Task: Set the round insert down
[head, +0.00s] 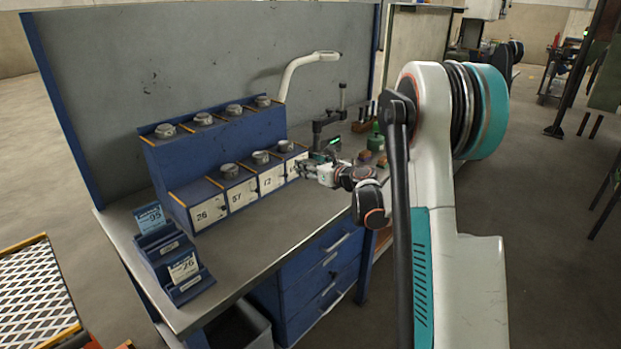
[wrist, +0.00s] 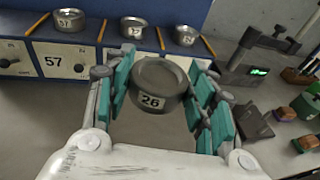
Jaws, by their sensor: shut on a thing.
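My gripper (wrist: 160,112) is shut on a grey metal round insert (wrist: 157,78) labelled 26, seen in the wrist view between the teal finger pads. In the head view my gripper (head: 309,171) is in front of the right end of the blue rack (head: 222,131), and the insert in it cannot be made out. The rack's lower step has bays labelled 26 (head: 207,213), 57 (head: 241,195) and 12 (head: 271,179), and a further one partly hidden by my gripper. The top of bay 26 is bare. Round inserts sit above the other bays.
Several inserts stand on the rack's upper step. A blue card holder (head: 172,252) stands at the bench's front left. A gauge stand (head: 330,128) with a green display and small blocks (head: 366,156) are to the right. The grey bench top (head: 240,240) is clear in front.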

